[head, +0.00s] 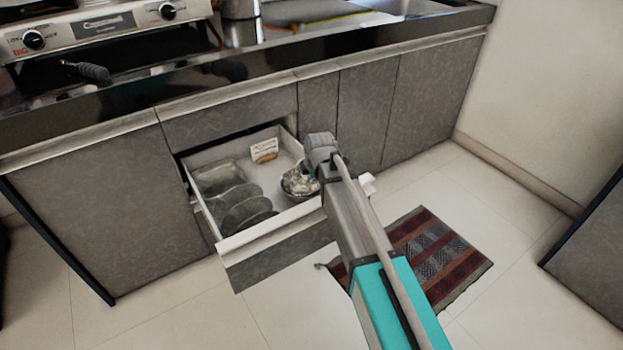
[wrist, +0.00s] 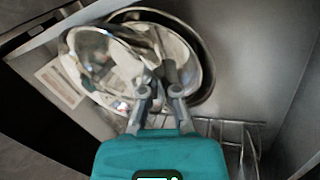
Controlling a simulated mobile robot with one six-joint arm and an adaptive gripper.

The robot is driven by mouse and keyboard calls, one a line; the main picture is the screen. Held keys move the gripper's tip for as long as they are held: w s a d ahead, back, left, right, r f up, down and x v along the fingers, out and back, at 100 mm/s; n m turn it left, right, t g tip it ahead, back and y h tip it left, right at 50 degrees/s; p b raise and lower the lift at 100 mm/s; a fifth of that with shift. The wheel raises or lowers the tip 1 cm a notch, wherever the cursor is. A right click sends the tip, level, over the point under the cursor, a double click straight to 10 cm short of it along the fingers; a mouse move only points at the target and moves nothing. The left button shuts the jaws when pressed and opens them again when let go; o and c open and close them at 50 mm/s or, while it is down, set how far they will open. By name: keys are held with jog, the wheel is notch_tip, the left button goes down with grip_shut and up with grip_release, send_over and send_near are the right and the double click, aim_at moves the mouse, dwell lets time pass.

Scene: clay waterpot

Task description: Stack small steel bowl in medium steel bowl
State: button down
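Two shiny steel bowls show in the wrist view. The nearer bowl (wrist: 84,58) is on the left and overlaps the other bowl (wrist: 193,62), which is on the right with a dark outer rim behind it. Which is small and which is medium is hard to tell. My gripper (wrist: 158,90) is at the near side of the bowls, its two fingers a little apart beside the nearer bowl's rim. Whether they pinch that rim is unclear. In the head view, my gripper (head: 310,172) reaches into the drawer's right side and partly hides a steel bowl (head: 296,184).
The open drawer (head: 227,243) also holds several dark plates (head: 240,205) in a rack on the left and a white card (head: 264,150) at the back. Drawer walls stand close around the bowls. A striped mat (head: 445,258) lies on the floor.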

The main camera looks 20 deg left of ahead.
jog(key=shift+f+b, duration=0.35)
jog(key=shift+f, duration=0.1)
jog(key=c, duration=0.8)
grip_release()
jog(key=shift+r, duration=0.25)
jog(key=shift+r+p, duration=0.65)
jog(key=shift+p, duration=0.25)
jog(key=p+v, duration=1)
jog(key=v, duration=0.1)
jog(key=shift+s+p, duration=0.15)
jog(key=shift+p, duration=0.15)
jog(key=shift+r, duration=0.25)
